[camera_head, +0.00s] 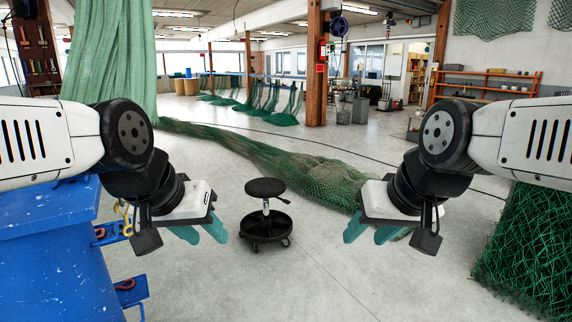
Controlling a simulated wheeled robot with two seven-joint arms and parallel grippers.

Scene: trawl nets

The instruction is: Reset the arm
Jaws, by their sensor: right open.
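My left gripper (200,233) comes in from the left on a white and black arm. Its two teal fingers stand apart with nothing between them. My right gripper (369,234) comes in from the right in a roughly mirrored pose. Its teal fingers are also apart and empty. Both grippers hang above the grey floor, with a wide gap between them. The outer parts of both arms run out of the picture.
A black wheeled stool (265,190) stands between the grippers. A green net (290,165) lies across the floor behind it. A blue container (50,250) stands at lower left, near my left arm. Dark green netting (530,250) hangs at lower right. The front middle floor is clear.

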